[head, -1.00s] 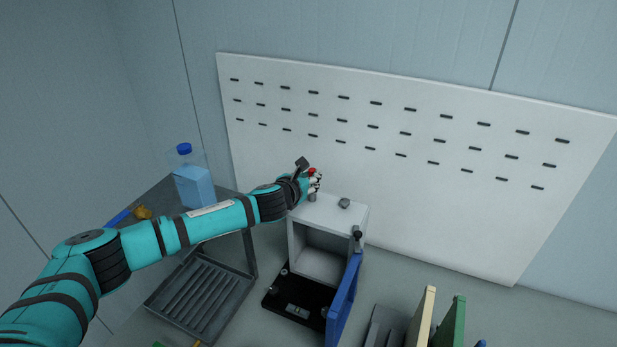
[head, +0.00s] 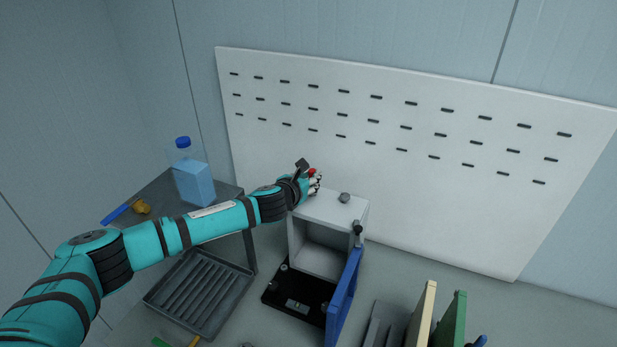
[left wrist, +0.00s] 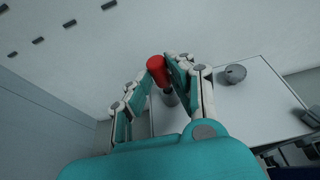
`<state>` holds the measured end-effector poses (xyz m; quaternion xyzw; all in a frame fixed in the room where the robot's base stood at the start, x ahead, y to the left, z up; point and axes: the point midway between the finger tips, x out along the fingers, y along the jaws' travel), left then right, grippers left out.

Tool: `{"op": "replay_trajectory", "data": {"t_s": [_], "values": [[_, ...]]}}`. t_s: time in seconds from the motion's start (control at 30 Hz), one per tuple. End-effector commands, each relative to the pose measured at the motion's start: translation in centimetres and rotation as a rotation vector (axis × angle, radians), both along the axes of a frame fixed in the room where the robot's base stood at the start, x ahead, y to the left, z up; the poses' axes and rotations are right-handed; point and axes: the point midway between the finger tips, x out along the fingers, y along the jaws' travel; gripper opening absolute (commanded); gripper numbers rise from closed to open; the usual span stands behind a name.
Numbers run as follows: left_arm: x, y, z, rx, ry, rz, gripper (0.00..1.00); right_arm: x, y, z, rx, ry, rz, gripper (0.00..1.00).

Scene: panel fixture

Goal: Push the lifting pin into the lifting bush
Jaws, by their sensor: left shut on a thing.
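The lifting pin shows as a red head (left wrist: 157,68) between the fingers of my left gripper (left wrist: 163,75), which is shut on it. In the head view the red head (head: 312,172) shows at my left gripper (head: 314,183), over the left back part of the light grey box (head: 328,212). In the left wrist view a dark grey round part (left wrist: 170,98) shows just below the red head. I cannot tell whether it is the pin's shank or the lifting bush, or how deep the pin sits. My right gripper is out of view.
A small grey knob-like piece (head: 344,197) stands on the box top. A blue panel (head: 343,300) with a black-topped post (head: 358,230) is at the box's right front. A slotted white board (head: 400,160) stands behind. A bottle (head: 193,182) and ribbed tray (head: 200,290) are left.

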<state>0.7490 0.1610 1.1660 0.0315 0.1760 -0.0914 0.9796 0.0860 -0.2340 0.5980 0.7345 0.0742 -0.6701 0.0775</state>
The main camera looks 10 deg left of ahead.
Motion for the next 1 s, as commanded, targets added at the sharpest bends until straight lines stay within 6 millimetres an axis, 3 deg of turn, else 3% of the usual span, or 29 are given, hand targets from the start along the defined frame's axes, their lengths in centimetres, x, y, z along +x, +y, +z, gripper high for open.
{"op": "replay_trajectory", "data": {"t_s": [0.87,0.9,1.0], "values": [[0.0,0.0,-2.0,0.001,0.000,0.000,0.00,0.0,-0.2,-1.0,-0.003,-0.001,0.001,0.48],[0.0,0.0,-1.9,0.001,0.000,0.000,0.24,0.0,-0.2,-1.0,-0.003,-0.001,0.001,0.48],[0.0,0.0,-1.9,0.001,0.000,0.000,0.37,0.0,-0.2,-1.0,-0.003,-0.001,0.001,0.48]]}}
